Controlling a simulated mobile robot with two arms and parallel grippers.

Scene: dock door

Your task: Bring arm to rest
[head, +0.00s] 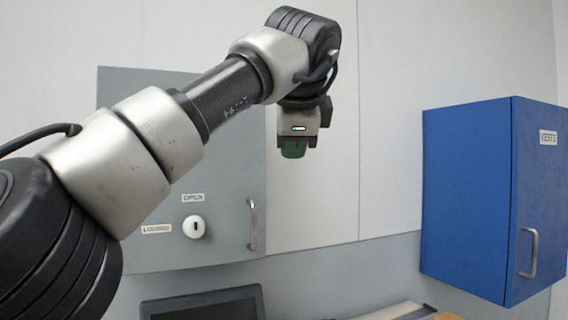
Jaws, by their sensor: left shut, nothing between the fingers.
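My left arm comes in from the left and reaches up across the view. My left gripper (293,150) hangs below its wrist near the top middle, pointing down in front of the pale wall. Its fingers are shut with nothing held, and the green tip is small in the picture. It is apart from the things around it. My right gripper is not in view.
A grey cabinet (228,215) with a handle, a white knob (196,227) and labels is behind my left arm. A blue cabinet (466,200) labelled VESTS hangs at the right. A dark screen (205,304) stands at the bottom. Clear space lies between the gripper and the blue cabinet.

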